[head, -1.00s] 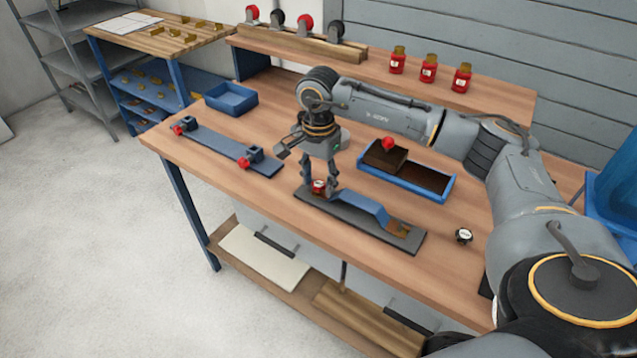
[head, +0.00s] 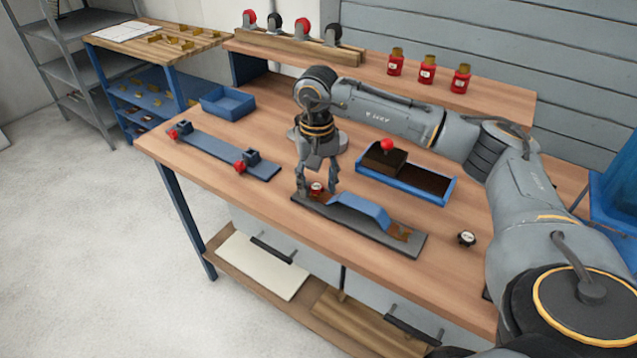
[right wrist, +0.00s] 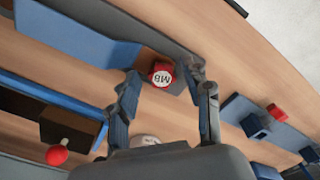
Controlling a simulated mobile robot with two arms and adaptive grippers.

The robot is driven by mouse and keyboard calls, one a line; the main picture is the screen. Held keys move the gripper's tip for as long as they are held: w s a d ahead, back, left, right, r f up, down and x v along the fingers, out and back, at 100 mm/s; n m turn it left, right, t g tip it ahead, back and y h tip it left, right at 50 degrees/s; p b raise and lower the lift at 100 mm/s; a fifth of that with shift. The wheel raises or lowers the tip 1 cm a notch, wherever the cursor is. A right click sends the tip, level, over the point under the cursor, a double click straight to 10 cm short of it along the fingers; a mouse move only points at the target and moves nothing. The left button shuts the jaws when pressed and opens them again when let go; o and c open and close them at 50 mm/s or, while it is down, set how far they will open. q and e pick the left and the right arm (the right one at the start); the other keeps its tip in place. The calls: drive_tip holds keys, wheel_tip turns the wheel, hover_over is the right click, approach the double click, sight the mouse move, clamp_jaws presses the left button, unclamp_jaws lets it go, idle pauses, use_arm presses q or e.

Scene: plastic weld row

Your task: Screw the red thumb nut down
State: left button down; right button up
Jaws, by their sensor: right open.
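The red thumb nut (head: 316,188) sits at the left end of a dark base plate with a blue raised cover (head: 360,208). In the right wrist view the nut (right wrist: 162,76) shows a white top marked M8. My right gripper (head: 317,192) is open, pointing down, with its fingers on either side of the nut; the right wrist view shows the fingers (right wrist: 165,92) apart. I cannot tell whether either finger touches the nut. The thread under the nut is hidden. My left gripper is not in view.
A blue tray (head: 436,199) with a dark block and red knob lies behind the plate. A dark rail with red-knobbed clamps (head: 215,150) lies to the left. A small black-and-white round part (head: 466,239) lies at right. An empty blue bin (head: 228,102) stands at back left.

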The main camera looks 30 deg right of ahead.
drive_tip(key=shift+a+r, duration=0.1)
drive_tip(key=shift+a, duration=0.05)
drive_tip(key=shift+c, duration=0.6)
clamp_jaws()
drive_tip(key=m, duration=0.4)
drive_tip(key=shift+p, duration=0.3)
drive_tip(key=m, duration=0.4)
drive_tip(key=shift+w+p, duration=0.1)
drive_tip(key=shift+p, duration=0.2)
drive_tip(key=m, duration=0.3)
drive_tip(key=shift+c, duration=1.3)
unclamp_jaws()
drive_tip(key=shift+a+m, duration=0.1)
drive_tip(key=shift+m, duration=0.6)
drive_tip(key=o, duration=0.5)
drive_tip(key=shift+w, duration=0.1)
drive_tip(key=o, duration=0.4)
drive_tip(key=shift+o, duration=0.2)
